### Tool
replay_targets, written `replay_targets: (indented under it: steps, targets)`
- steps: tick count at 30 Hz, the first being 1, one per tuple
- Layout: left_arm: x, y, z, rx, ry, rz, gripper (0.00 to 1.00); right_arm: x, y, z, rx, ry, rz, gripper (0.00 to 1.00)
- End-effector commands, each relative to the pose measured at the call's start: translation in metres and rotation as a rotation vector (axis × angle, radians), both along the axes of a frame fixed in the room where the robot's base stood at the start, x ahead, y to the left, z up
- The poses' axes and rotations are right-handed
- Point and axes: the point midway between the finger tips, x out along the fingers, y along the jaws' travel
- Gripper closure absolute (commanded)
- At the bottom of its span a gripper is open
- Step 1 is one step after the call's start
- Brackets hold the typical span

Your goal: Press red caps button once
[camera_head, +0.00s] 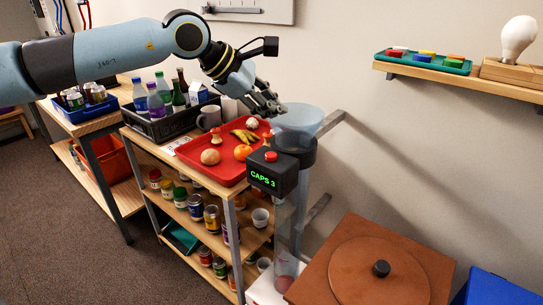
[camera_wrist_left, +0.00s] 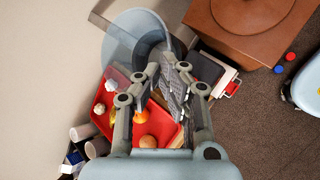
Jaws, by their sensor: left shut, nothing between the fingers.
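The red button (camera_head: 270,156) sits on top of a black box (camera_head: 273,174) whose green display reads "CAPS 3". The box is mounted on the front of a clear tube with a black collar (camera_head: 297,147) and a wide clear funnel (camera_head: 298,116). My left gripper (camera_head: 272,108) is shut and empty, above the red button and apart from it, beside the funnel. In the left wrist view my left gripper's fingers (camera_wrist_left: 160,72) point toward the funnel (camera_wrist_left: 136,35). The red button cannot be made out there. My right gripper is not in view.
A red tray (camera_head: 222,178) with food items lies on the shelf top left of the box. A black crate (camera_head: 160,128) of bottles stands behind it. A brown lidded box (camera_head: 330,275) is at lower right. A wall shelf (camera_head: 450,77) holds a green tray and a bulb.

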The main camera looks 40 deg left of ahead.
Motion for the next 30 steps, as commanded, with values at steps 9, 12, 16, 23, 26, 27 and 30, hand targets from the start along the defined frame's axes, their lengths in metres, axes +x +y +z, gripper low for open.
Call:
replay_targets:
  steps: [9, 12, 16, 23, 26, 27, 30]
  targets:
    - [0.000, 0.000, -0.047, -0.003, 0.002, 0.001, 1.00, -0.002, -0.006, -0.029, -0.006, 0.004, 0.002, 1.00]
    - [0.000, 0.000, -0.062, -0.002, 0.001, 0.001, 1.00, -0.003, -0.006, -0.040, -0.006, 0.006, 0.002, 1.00]
    - [0.000, 0.000, -0.075, -0.002, 0.001, 0.001, 1.00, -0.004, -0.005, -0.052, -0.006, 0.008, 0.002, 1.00]
    - [0.000, 0.000, -0.077, -0.001, 0.000, 0.001, 1.00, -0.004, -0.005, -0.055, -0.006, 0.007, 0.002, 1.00]
    - [0.000, 0.000, -0.077, -0.001, 0.000, 0.001, 1.00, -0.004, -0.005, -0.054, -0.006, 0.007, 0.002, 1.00]
    - [0.000, 0.000, -0.076, -0.001, 0.000, 0.001, 1.00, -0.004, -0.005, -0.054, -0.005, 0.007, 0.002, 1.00]
    - [0.000, 0.000, -0.076, -0.001, 0.000, 0.001, 1.00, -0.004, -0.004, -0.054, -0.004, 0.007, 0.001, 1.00]
